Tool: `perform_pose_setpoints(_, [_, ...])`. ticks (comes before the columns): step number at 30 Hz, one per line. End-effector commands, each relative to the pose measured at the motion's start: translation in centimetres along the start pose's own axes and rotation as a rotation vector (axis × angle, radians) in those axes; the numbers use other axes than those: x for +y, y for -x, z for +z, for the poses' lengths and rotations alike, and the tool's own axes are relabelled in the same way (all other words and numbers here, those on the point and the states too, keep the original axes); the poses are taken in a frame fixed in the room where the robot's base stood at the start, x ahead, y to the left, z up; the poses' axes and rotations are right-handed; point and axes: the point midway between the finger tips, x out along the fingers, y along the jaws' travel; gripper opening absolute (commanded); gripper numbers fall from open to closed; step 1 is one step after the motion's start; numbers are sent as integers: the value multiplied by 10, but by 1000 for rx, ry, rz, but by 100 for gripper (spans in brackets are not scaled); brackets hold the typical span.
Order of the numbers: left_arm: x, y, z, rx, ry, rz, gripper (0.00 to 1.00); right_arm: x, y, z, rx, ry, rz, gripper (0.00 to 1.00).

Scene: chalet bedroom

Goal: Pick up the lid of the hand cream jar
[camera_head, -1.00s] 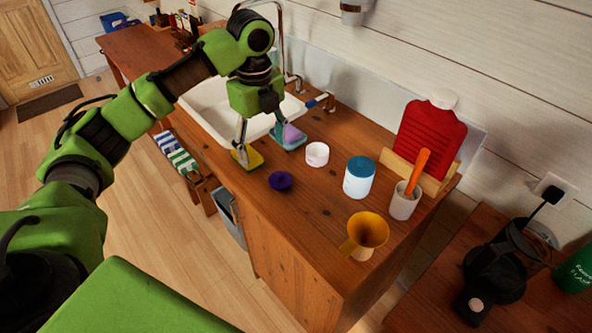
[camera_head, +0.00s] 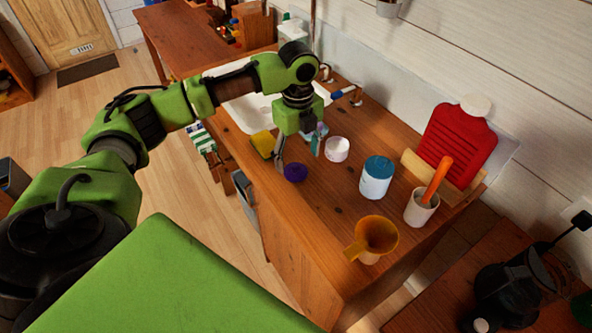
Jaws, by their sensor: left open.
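A small dark purple round lid (camera_head: 295,173) lies flat on the wooden counter. The small white jar (camera_head: 337,150), apparently the hand cream jar, stands just behind it to the right, with its top showing pale pink. My left gripper (camera_head: 298,156) points down over the counter, open and empty. One finger is at the left side of the lid; the other is behind it, near the jar. I cannot tell whether a finger touches the lid. My right gripper is not in view.
A yellow sponge (camera_head: 263,143) lies left of the gripper, by the white sink (camera_head: 247,113). A blue-lidded white tub (camera_head: 376,178), a cup (camera_head: 421,207) with an orange-handled tool and a yellow funnel (camera_head: 376,234) stand to the right. The front counter is clear.

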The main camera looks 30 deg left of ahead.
Motion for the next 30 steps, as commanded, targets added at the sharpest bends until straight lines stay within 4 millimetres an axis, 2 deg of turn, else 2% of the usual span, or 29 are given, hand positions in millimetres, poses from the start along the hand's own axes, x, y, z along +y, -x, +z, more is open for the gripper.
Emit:
perform_pose_setpoints(3, [3, -17, 5, -1, 2, 5, 65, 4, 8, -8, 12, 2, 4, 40])
perform_pose_setpoints(9, [2, -41, 6, 0, 0, 2, 65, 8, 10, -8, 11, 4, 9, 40])
perform_pose_setpoints(17, [2, -44, 6, -1, -1, 0, 65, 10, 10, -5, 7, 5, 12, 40])
perform_pose_setpoints(18, [2, -44, 6, -1, -1, 0, 55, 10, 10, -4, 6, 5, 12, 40])
perform_pose_setpoints(21, [2, -44, 6, -1, 0, 0, 34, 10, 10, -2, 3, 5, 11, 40])
perform_pose_setpoints(30, [2, -43, 6, -2, 0, 0, 34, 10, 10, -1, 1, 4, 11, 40])
